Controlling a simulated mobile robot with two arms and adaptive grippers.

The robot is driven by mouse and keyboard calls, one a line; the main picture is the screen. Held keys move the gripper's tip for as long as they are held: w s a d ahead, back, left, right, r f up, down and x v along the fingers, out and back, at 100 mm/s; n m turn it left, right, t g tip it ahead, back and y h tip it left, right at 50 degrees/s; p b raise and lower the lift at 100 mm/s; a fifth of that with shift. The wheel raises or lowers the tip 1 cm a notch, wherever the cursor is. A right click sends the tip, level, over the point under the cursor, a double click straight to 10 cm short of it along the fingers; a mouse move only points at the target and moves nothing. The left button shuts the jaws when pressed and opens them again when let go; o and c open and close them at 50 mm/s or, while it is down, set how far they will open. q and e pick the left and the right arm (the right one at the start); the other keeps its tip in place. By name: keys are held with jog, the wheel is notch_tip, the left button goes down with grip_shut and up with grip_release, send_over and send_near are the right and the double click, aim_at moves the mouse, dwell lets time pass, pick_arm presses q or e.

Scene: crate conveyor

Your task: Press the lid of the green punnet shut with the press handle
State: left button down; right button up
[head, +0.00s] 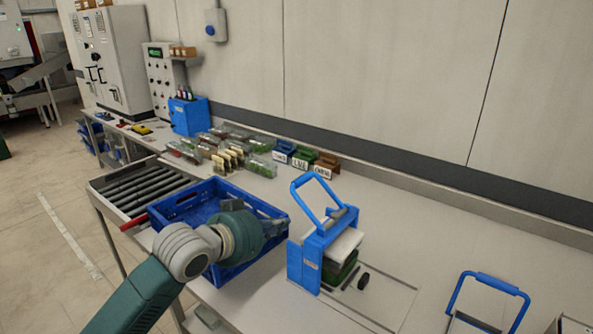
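The blue press (306,262) stands on the bench right of the blue crate. Its loop-shaped press handle (297,203) is raised and tilts up to the left. The green punnet (340,272) sits inside the press, under a pale plate (346,243). Its lid cannot be made out because the plate and frame cover it. My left gripper (277,227) is over the right side of the crate, left of the press, apart from the handle. It is small and seen edge-on, so its opening is unclear. My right gripper is out of view.
The blue crate (181,206) stands by a roller conveyor (150,184). Clear packs and labelled holders (303,158) line the back. A small black object (364,281) lies beside the press. Another blue handle (490,282) is at lower right. The bench between is mostly clear.

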aim_at(298, 180)
pick_arm(q)
jog(key=w+r+m+t+h, duration=0.1)
jog(key=w+r, duration=0.4)
jog(key=r, duration=0.8)
jog(key=shift+a+t, duration=0.4)
jog(key=shift+a, duration=0.05)
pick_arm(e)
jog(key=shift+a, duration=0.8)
pick_arm(q)
jog(key=shift+w+d+r, duration=0.1)
